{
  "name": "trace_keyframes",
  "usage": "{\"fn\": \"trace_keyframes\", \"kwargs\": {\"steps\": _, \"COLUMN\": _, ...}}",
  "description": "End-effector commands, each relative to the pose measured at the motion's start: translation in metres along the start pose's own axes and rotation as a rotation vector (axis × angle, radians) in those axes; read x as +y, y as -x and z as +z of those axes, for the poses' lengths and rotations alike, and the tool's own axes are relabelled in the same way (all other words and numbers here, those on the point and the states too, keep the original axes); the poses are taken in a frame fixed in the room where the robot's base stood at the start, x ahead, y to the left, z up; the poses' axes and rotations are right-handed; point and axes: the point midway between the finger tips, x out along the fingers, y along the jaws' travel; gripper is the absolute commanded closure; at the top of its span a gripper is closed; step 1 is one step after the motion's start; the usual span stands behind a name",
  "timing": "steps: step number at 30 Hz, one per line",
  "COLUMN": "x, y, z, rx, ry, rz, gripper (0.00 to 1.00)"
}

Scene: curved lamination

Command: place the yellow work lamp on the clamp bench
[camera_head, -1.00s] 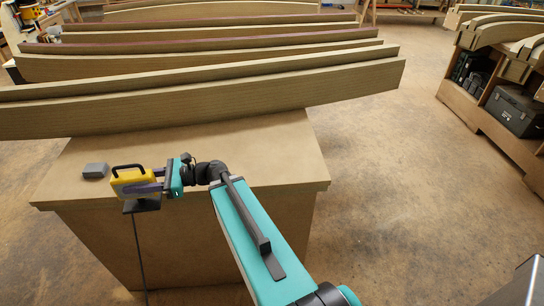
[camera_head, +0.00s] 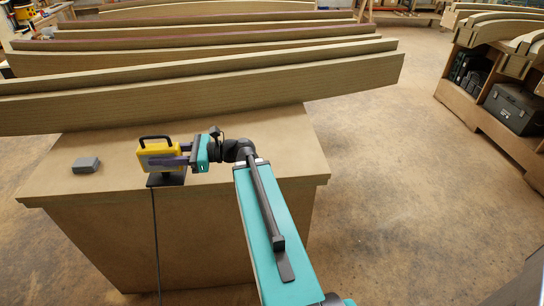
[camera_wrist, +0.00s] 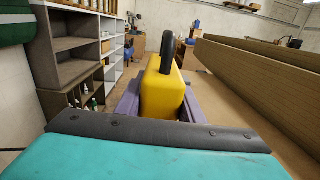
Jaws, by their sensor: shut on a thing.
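The yellow work lamp (camera_head: 156,155) has a black handle on top, a dark flat base and a dark cord hanging down over the bench's front. My gripper (camera_head: 172,160) is shut on the lamp from the right, its purple fingers on either side of the yellow body. In the wrist view the lamp (camera_wrist: 162,92) stands upright between the fingers. The clamp bench (camera_head: 230,190) is a brown box-like bench below the lamp. The lamp is over the bench top near its front edge; I cannot tell whether its base touches the top.
A small grey block (camera_head: 86,165) lies on the bench top, left of the lamp. Long curved laminated beams (camera_head: 200,90) lie across the back of the bench. The bench top right of my gripper is bare. A shelf with a dark toolbox (camera_head: 512,108) stands at right.

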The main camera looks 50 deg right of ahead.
Motion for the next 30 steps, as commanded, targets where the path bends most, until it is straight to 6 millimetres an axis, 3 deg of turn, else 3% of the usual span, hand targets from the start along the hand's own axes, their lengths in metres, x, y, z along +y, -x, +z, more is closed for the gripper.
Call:
{"fn": "trace_keyframes", "kwargs": {"steps": 14, "x": -0.033, "y": 0.113, "z": 0.006, "rx": -0.002, "ry": 0.004, "rz": -0.114, "gripper": 1.00}}
{"fn": "trace_keyframes", "kwargs": {"steps": 30, "x": -0.032, "y": 0.236, "z": 0.009, "rx": -0.002, "ry": 0.004, "rz": -0.236, "gripper": 1.00}}
